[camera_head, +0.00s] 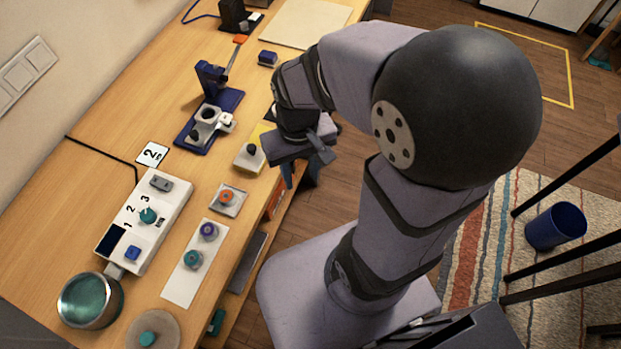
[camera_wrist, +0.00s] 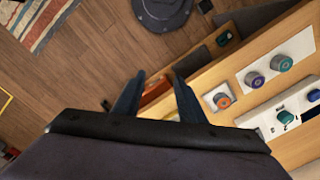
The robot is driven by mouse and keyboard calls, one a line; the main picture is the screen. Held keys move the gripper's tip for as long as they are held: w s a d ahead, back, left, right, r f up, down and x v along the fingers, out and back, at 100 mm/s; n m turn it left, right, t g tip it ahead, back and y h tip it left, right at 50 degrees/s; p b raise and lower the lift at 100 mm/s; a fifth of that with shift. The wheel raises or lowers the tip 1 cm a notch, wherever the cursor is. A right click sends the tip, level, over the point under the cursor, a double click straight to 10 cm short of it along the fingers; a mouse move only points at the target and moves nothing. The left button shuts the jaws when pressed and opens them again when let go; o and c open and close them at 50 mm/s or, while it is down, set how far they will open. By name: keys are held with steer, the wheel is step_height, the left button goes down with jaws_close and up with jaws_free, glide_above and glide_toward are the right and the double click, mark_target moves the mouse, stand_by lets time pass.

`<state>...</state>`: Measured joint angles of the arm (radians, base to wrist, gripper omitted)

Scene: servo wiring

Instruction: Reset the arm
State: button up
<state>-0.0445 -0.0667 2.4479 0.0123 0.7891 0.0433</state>
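My gripper (camera_head: 299,174) hangs off the front edge of the wooden desk (camera_head: 215,60), beside the worktop rather than over it. In the wrist view its two dark blue fingers (camera_wrist: 156,76) stand apart with nothing between them, so it is open and empty. Behind them show the floor and the desk edge. The arm is bent, with its elbow high on the right in the head view. Part of the desk's front edge is hidden behind the arm.
Near the gripper are a white block with a black knob (camera_head: 250,157) and a plate with an orange knob (camera_head: 228,198). The floor (camera_wrist: 85,65) beside the desk is open.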

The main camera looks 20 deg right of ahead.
steer(key=shift+s+d+f, duration=0.25)
steer(key=shift+s+d, duration=0.1)
steer(key=shift+s, duration=0.2)
steer(key=shift+s+d+f, duration=0.2)
steer(key=shift+s+d, duration=0.15)
steer(key=shift+s, duration=0.15)
stand_by(0.6)
